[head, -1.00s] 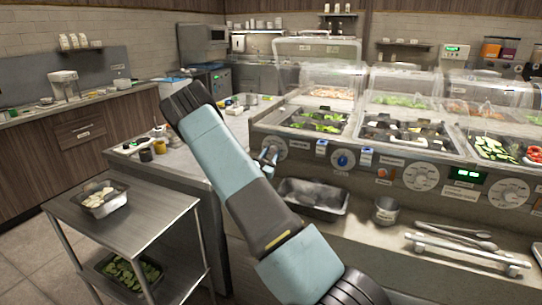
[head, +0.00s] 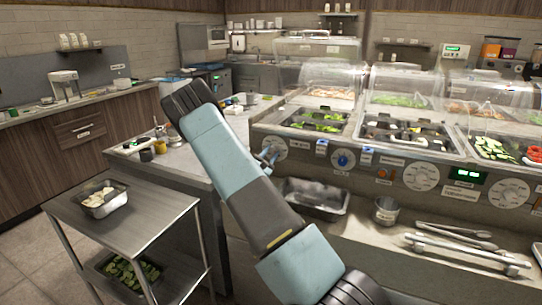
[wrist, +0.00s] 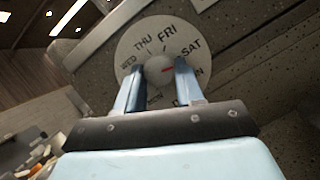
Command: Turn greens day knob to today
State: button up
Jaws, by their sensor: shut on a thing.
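In the wrist view a round white day dial (wrist: 128,51) shows WED, THU, FRI and SAT; its lower labels are partly hidden by my fingers. A pale round knob (wrist: 158,66) sits at its centre. A red mark on the knob points right, a little below SAT. My gripper (wrist: 158,82) is shut on the knob, one finger on each side. In the head view the dial (head: 277,145) is at the left end of the counter front, and my gripper (head: 267,156) meets it, small and partly hidden by my arm.
A blue knob (head: 343,160) and larger white dials (head: 421,177) line the counter front to the right. A green-lit display (head: 468,175) sits between dials. A metal pan (head: 315,197) and tongs (head: 460,245) lie on the lower shelf. A green-lit wall sign (head: 453,51) is too small to read.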

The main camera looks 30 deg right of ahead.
jog(key=m+g, duration=0.2)
jog(key=m, duration=0.2)
jog(key=m+g, duration=0.2)
jog(key=m, duration=0.2)
jog(key=shift+a, duration=0.15)
jog(key=shift+m, duration=0.3)
jog(key=o, duration=1)
jog(key=shift+w, duration=0.1)
jog(key=shift+a, duration=0.1)
jog(key=v, duration=1.3)
jog(key=shift+a+f, duration=0.2)
jog(key=shift+f, duration=0.15)
